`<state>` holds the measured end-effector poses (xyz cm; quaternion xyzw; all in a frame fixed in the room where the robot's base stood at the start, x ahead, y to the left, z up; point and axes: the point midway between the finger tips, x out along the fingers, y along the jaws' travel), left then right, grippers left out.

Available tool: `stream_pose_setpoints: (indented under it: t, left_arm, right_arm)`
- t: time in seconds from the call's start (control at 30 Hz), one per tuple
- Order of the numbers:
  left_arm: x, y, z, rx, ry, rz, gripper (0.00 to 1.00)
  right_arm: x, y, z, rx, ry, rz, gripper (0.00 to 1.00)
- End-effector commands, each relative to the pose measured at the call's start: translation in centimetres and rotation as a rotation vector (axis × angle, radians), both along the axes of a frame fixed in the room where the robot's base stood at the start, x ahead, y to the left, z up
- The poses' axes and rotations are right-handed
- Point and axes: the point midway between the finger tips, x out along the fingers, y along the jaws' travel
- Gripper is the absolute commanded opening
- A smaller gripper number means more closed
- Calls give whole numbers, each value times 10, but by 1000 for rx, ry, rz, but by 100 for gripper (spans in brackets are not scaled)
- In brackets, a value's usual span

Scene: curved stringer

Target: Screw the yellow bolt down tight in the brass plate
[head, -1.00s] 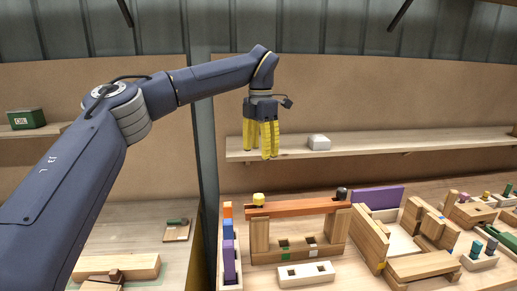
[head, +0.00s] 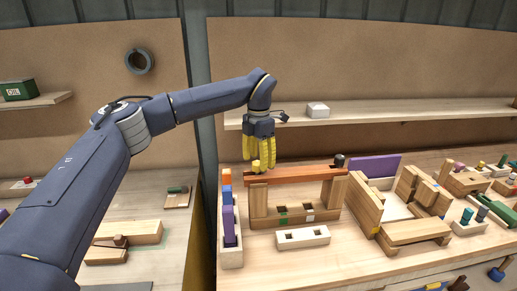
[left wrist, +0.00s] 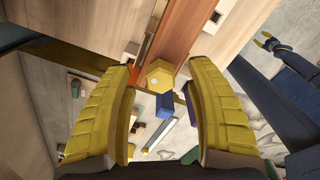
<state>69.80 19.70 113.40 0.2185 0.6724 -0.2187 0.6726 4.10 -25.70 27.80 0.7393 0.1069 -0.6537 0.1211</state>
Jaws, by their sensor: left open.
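The yellow bolt (head: 256,167) stands at the left end of the reddish-brown curved bar (head: 305,174) in the head view. Its six-sided yellow head (left wrist: 159,76) shows between my left fingers in the left wrist view. My left gripper (head: 260,161) points down with its yellow fingers apart, just above and around the bolt head, holding nothing. In the left wrist view the left gripper (left wrist: 158,72) has a gap on both sides of the head. I cannot make out the brass plate. A yellow-fingered gripper (left wrist: 268,42), seemingly my right one, is small at upper right there.
A dark knob (head: 339,160) stands at the bar's right end. Wooden blocks (head: 258,205) support the bar. A narrow tray (head: 230,255) with coloured blocks is close on the left. A shelf with a white box (head: 318,110) is behind. Open table lies in front.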

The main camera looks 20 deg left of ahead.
Motion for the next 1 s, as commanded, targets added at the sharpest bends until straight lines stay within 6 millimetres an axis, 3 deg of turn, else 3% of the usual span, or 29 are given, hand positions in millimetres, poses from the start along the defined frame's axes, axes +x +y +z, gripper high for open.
stream_pose_setpoints:
  t: [0.23, 0.7, 1.0]
  left_arm:
    - [0, 0, -20, 0, 2, 1, 56]
    - [0, 0, -24, 0, 0, 1, 58]
    - [0, 0, -24, 0, 0, 1, 23]
  right_arm:
    - [0, 0, 0, 0, 0, 0, 44]
    - [0, 0, 0, 0, 0, 0, 44]
    - [0, 0, 0, 0, 0, 0, 44]
